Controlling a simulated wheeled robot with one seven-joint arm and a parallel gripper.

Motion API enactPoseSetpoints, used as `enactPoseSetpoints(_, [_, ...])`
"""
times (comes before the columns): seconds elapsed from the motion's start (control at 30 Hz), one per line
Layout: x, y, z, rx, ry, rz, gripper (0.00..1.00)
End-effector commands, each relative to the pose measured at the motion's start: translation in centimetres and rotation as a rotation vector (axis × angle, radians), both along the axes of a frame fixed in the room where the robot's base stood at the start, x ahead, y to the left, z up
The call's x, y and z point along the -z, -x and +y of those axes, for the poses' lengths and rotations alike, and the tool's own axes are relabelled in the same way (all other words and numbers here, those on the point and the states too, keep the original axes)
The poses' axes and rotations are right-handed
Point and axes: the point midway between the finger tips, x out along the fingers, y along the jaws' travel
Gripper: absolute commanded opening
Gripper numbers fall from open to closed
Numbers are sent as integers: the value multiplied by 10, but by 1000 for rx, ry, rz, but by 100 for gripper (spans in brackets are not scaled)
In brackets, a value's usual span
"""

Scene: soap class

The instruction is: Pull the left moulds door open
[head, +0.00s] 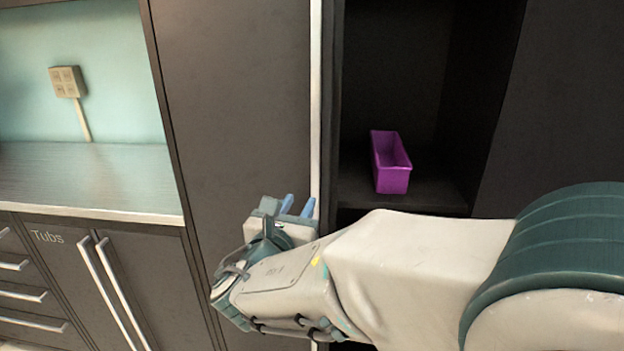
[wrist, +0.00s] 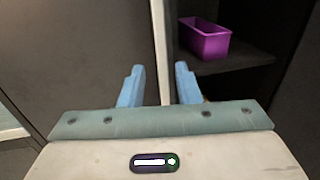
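The left door (head: 235,90) is a tall dark panel left of a dark opening. A pale vertical strip (head: 316,90) runs along its right side; I cannot tell whether it is the handle or the door's edge. A purple mould (head: 393,180) is visible inside, on a shelf. My gripper (head: 297,206) is in front of the lower part of the panel, beside the strip. In the wrist view its blue fingers (wrist: 160,86) are apart, with the strip (wrist: 159,50) showing between them. I cannot tell whether they touch it.
My arm crosses the lower right of the head view and hides the lower opening. A dark panel (head: 565,100) stands right of the opening. At left are a grey counter (head: 80,178) and a lower cabinet labelled Tubs (head: 47,237), with long bar handles.

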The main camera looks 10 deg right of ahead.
Motion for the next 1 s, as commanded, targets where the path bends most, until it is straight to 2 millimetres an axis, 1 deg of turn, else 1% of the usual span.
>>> enactPoseSetpoints(0.1, [0,-22,-13,4,-1,2,30])
enactPoseSetpoints(0.3, [0,-60,-35,5,-1,2,30])
enactPoseSetpoints(0.5, [0,-88,-50,4,-3,1,30])
enactPoseSetpoints(0.6, [0,-96,-54,2,-4,0,30])
enactPoseSetpoints(0.7, [0,-100,-57,3,-4,0,30])
enactPoseSetpoints(0.97, [0,-102,-58,2,-4,0,30])
enactPoseSetpoints(1.0, [0,-101,-58,2,-4,0,27])
